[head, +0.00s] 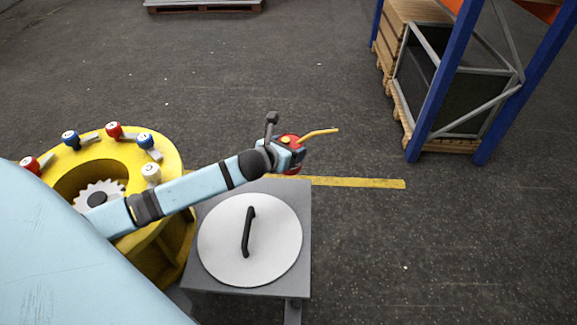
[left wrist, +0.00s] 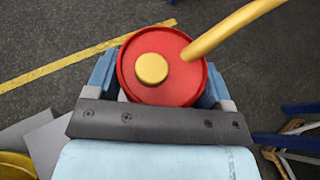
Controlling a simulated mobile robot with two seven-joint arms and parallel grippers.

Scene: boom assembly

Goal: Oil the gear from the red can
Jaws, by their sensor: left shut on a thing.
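My left gripper (head: 291,152) is shut on the red oil can (head: 287,140), which has a yellow cap and a long curved yellow spout (head: 320,132) pointing right. In the left wrist view the can's red top (left wrist: 150,92) sits between the two blue fingers (left wrist: 158,85). The can is held up near the far right corner of the grey stand. The pale toothed gear (head: 115,189) sits inside the yellow ring housing at the left, partly hidden by my left arm. My right gripper is not in view.
The yellow housing (head: 170,160) carries several red, blue and white knobs on its rim. A grey stand (head: 208,277) bears a round white lid (head: 275,235) with a black handle. A blue rack (head: 440,90) with crates stands at the upper right. The middle floor is clear.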

